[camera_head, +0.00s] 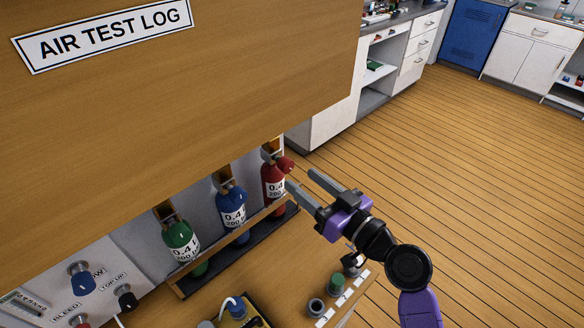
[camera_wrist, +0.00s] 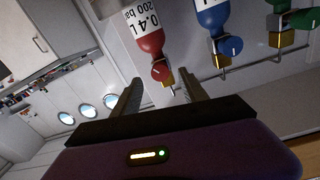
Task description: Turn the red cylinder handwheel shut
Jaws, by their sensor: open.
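The red cylinder (camera_head: 273,183) stands at the right end of a row of cylinders in a wooden rack, and it also shows in the wrist view (camera_wrist: 147,42). Its red handwheel (camera_head: 286,164) faces outward near the top by a brass valve. In the wrist view the handwheel (camera_wrist: 160,71) lies ahead of and between my fingers, apart from them. My gripper (camera_head: 305,188) is open and empty, close to the right of the red cylinder. The handwheel's exact turn position cannot be told.
The blue cylinder (camera_head: 231,207) and green cylinder (camera_head: 181,240) stand to the left in the same rack (camera_head: 230,255). A wooden board (camera_head: 190,100) overhangs the cylinders. Panel knobs (camera_head: 81,279) sit at lower left. The floor at right is clear.

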